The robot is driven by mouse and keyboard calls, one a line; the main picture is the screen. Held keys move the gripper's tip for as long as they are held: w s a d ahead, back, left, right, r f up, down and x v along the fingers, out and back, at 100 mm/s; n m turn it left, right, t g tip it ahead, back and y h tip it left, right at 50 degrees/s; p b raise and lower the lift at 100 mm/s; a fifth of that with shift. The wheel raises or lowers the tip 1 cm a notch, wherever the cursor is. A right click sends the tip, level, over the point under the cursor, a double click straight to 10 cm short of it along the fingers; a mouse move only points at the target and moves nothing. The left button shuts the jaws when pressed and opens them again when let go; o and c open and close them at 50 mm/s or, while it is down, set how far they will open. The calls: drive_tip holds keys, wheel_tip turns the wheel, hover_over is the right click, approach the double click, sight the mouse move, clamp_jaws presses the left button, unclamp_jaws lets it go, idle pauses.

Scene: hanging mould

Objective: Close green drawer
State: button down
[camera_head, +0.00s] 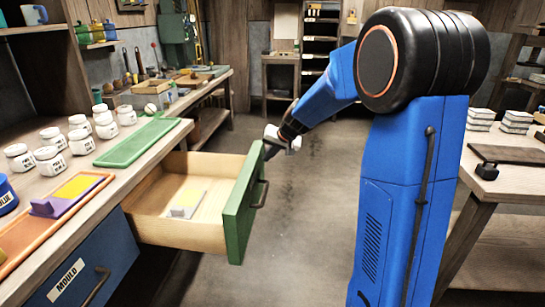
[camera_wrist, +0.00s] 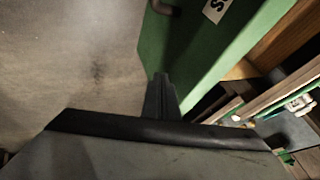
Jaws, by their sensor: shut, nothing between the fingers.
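The green drawer (camera_head: 245,205) is pulled well out from under the left workbench, with a green front, pale wooden sides and a dark handle (camera_head: 262,193). My gripper (camera_head: 269,150) is at the upper far end of the drawer front. In the wrist view, my gripper's fingers (camera_wrist: 161,92) are together and empty, overlapping the edge of the green front (camera_wrist: 195,45). I cannot tell whether they touch it. Part of the handle and label show at the top of that view.
The left bench holds a green tray (camera_head: 137,142), several white jars and an orange tray (camera_head: 50,227). A blue drawer (camera_head: 78,265) labelled MOULD is shut at lower left. A wooden table (camera_head: 505,160) stands at right. The floor (camera_head: 310,200) beyond the drawer front is clear.

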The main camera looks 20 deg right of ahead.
idle(0.3)
drive_tip(key=w+a, duration=0.5)
drive_tip(key=a, duration=0.5)
drive_tip(key=w+a, duration=0.6)
drive_tip(key=a, duration=0.4)
drive_tip(key=w+a, duration=0.6)
drive_tip(key=a, duration=0.4)
drive_tip(key=shift+w+r, duration=0.15)
drive_tip(key=shift+r, duration=0.05)
